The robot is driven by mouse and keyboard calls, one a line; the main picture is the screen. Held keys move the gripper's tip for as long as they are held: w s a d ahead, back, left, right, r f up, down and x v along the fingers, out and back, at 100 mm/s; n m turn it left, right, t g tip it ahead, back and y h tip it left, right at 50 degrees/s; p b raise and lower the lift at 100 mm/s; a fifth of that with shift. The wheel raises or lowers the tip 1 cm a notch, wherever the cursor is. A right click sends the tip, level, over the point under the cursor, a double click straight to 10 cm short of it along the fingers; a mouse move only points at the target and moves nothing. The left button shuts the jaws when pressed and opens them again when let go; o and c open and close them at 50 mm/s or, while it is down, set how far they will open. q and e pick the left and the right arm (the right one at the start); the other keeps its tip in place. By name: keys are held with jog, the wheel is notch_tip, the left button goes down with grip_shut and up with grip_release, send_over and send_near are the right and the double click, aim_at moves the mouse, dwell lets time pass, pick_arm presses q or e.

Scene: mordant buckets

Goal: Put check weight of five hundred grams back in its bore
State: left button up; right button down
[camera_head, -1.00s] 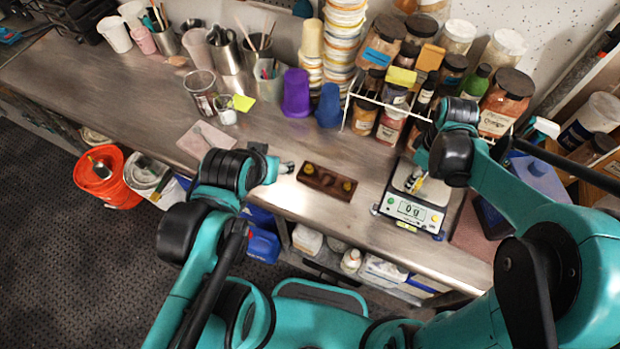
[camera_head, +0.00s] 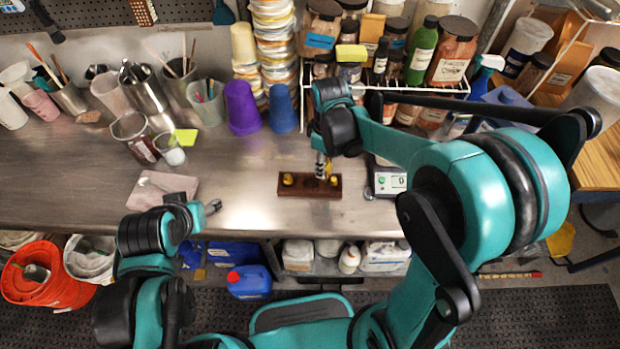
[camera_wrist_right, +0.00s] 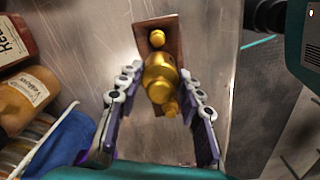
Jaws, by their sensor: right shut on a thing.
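The dark wooden weight block (camera_head: 310,190) lies on the metal bench. A brass weight (camera_head: 288,179) stands at its left end and another (camera_head: 334,181) at its right end. My right gripper (camera_head: 322,168) is over the block, right of its middle. In the right wrist view my right gripper (camera_wrist_right: 160,74) is shut on a larger brass weight (camera_wrist_right: 158,84), held above the block (camera_wrist_right: 171,45). This weight hides the block's middle and any bore there. I cannot tell whether it touches the block. My left gripper (camera_head: 212,207) is over the bench's front edge; its finger opening is unclear.
The scale (camera_head: 388,182) stands right of the block, partly behind my right arm. A pink slab (camera_head: 180,184) lies to the left. Purple (camera_head: 241,108) and blue cups (camera_head: 282,108) and a wire rack of jars (camera_head: 450,88) stand behind.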

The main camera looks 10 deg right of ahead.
jog(key=a, duration=0.1)
jog(key=a+f, duration=0.2)
jog(key=shift+w+a+b, duration=0.25)
jog(key=shift+w+b, duration=0.05)
jog(key=shift+w, duration=0.05)
jog(key=shift+f+b, duration=0.7)
jog(key=shift+f, duration=1.4)
jog(key=shift+f, duration=0.15)
jog(key=c, duration=1)
grip_release()
